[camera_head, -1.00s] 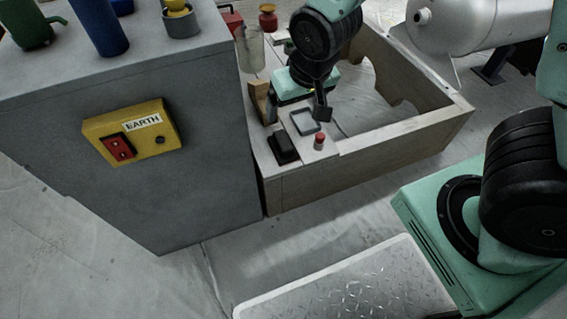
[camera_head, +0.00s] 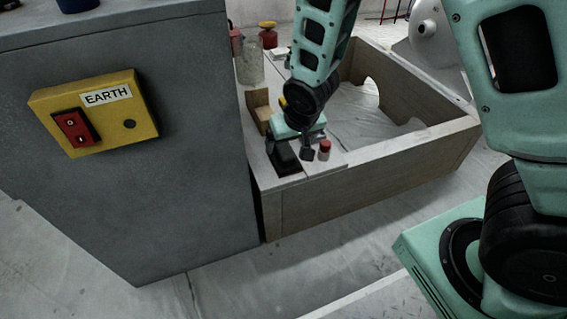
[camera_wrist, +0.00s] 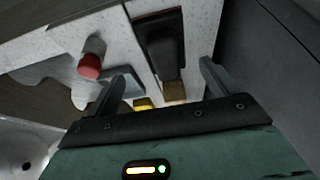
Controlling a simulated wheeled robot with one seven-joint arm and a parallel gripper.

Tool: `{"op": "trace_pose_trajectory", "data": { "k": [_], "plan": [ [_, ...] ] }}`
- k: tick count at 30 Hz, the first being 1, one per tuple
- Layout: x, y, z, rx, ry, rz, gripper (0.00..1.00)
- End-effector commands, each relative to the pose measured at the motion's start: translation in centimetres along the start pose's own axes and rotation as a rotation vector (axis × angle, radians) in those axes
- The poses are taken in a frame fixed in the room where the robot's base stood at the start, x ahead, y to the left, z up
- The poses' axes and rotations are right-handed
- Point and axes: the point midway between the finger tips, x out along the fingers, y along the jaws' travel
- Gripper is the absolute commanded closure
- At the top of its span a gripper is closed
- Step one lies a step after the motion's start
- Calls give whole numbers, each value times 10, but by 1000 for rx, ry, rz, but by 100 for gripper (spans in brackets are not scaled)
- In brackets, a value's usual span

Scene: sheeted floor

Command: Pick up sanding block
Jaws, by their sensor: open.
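A black block with a raised grip (camera_head: 286,168), which I take to be the sanding block, lies on the pale ledge of the wooden frame. The wrist view shows it at the top centre (camera_wrist: 160,42), on a dark reddish base. My gripper (camera_head: 291,150) is open and close above the ledge, just behind the block in the head view. In the wrist view, my open fingers (camera_wrist: 164,75) stand apart on either side of the block's line, with nothing held. My wrist hides part of the ledge behind the block.
A small red-capped bottle (camera_head: 324,150) stands close right of my gripper; the wrist view shows it left (camera_wrist: 90,66). A wooden block (camera_head: 262,112), a clear jar (camera_head: 250,65) and a red container (camera_head: 268,36) stand behind. A grey cabinet (camera_head: 190,150) borders the ledge at left.

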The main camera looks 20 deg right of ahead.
Motion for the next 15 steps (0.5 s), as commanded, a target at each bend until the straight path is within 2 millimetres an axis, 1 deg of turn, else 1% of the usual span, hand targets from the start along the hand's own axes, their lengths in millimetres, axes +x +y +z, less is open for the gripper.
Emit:
{"op": "trace_pose_trajectory", "data": {
  "k": [1,8,10,15],
  "plan": [
    [9,0,1,0,0,0,13],
    [17,-1,0,-2,1,-1,13],
    [22,-2,0,-2,1,-1,13],
    [43,-7,-1,-3,1,-1,13]
  ]
}}
